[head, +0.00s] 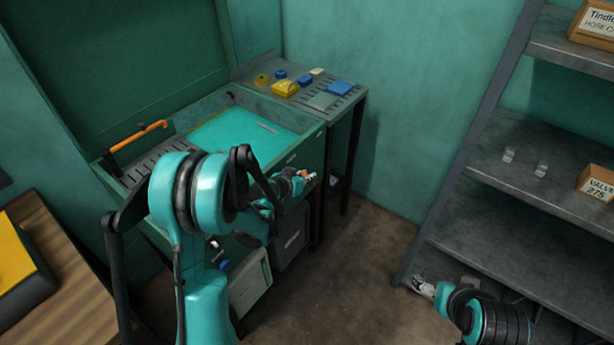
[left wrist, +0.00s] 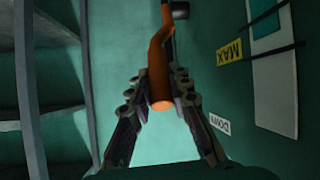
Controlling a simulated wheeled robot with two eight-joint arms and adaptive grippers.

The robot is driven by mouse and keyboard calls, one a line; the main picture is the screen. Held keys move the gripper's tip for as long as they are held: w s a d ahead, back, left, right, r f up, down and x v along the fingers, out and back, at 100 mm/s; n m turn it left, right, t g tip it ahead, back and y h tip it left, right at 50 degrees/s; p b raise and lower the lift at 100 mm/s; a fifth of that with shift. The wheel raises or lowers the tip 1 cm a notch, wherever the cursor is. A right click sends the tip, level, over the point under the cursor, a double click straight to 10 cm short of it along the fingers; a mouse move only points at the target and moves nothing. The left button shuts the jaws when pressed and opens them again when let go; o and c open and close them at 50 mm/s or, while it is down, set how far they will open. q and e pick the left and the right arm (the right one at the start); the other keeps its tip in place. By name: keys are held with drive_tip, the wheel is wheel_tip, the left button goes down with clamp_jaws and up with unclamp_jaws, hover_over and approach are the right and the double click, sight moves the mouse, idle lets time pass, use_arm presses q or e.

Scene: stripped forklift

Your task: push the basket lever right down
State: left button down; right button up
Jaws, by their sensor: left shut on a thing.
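The basket lever (left wrist: 158,65) is an orange bent bar with a round end, seen in the left wrist view. It runs up to a dark pivot (left wrist: 180,10) at a green panel. My left gripper (left wrist: 160,98) is shut on the lever near its end, one finger on each side. In the head view my left gripper (head: 307,178) is at the front right of the green wash tank (head: 308,142), with a little orange showing beside it; my arm hides part of the tank. My right gripper (head: 423,288) is low, by the shelf, too small to read.
The panel bears a yellow MAX label (left wrist: 229,51) and a white DOWN label (left wrist: 220,123). Another orange bar (head: 138,136) is at the tank's left side. A grey side table (head: 318,101) with small items adjoins the tank. A grey shelf (head: 520,165) stands right, with open floor between.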

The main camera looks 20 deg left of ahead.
use_arm(q)
drive_tip(key=shift+s+d+f, duration=0.1)
drive_tip(key=shift+s+f, duration=0.05)
drive_tip(key=shift+s, duration=0.05)
drive_tip(key=c, duration=1.5)
unclamp_jaws()
drive_tip(key=shift+c, duration=0.2)
drive_tip(key=shift+o, duration=0.7)
drive_tip(key=v, duration=1.2)
drive_tip(key=s+d+r+g+y, duration=0.1)
drive_tip(key=s+d+r+g, duration=0.1)
drive_tip(key=s, duration=0.9)
drive_tip(key=s+d+r+n+g+y, duration=0.1)
drive_tip(key=s+d, duration=0.3)
drive_tip(key=s, duration=0.6)
drive_tip(key=shift+s+r+g+y, duration=0.4)
drive_tip(key=shift+r+g, duration=0.2)
drive_tip(key=shift+r, duration=0.3)
